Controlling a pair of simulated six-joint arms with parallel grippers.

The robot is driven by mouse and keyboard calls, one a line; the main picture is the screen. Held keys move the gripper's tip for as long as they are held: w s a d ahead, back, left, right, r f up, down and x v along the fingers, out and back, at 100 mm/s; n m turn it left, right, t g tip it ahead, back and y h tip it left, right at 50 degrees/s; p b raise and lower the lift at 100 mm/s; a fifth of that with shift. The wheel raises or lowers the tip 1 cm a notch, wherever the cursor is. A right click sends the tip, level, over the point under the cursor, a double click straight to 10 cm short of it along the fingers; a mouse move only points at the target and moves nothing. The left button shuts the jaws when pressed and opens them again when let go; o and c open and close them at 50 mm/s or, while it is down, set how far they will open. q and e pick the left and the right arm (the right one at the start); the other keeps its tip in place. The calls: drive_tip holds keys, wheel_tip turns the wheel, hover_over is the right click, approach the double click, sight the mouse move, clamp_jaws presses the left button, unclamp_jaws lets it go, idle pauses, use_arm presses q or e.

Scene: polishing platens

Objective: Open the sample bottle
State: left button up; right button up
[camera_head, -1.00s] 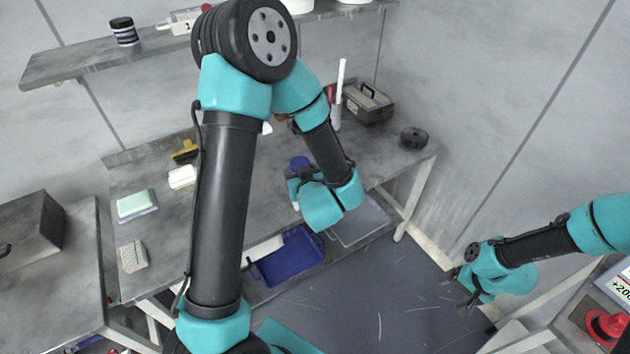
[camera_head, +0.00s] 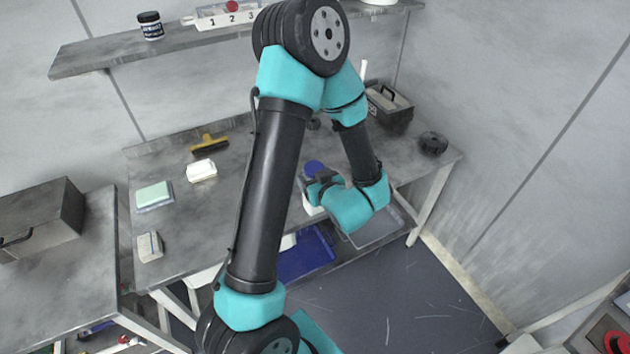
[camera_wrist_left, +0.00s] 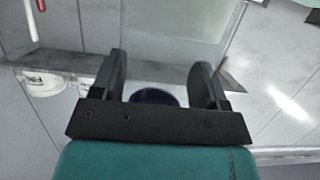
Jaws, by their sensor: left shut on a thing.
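The sample bottle shows in the head view as a blue cap (camera_head: 315,167) above a pale white body (camera_head: 311,208), near the front edge of the workbench. My left gripper (camera_head: 318,186) is shut on the bottle below the cap and hides much of its body. The cap is on top. I cannot tell whether the bottle's base touches the bench. In the left wrist view the round dark blue cap (camera_wrist_left: 153,97) shows between the two fingers, partly hidden by the gripper's palm. My right gripper is not in view.
The workbench (camera_head: 225,230) carries a green-topped block (camera_head: 154,195), a white block (camera_head: 201,170), a yellow-handled brush (camera_head: 210,143), a toolbox (camera_head: 388,107) and a black knob-like part (camera_head: 433,143). A blue tray (camera_head: 305,255) sits below the front edge. A shelf (camera_head: 110,57) runs behind.

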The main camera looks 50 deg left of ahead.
use_arm(q)
drive_tip(key=w+a+f, duration=0.1)
drive_tip(key=w+a, duration=0.9)
drive_tip(key=a, duration=0.2)
drive_tip(key=shift+w+f, duration=0.2)
drive_tip(key=shift+w, duration=0.1)
drive_tip(key=shift+f, duration=1.9)
drive_tip(key=o, duration=1.7)
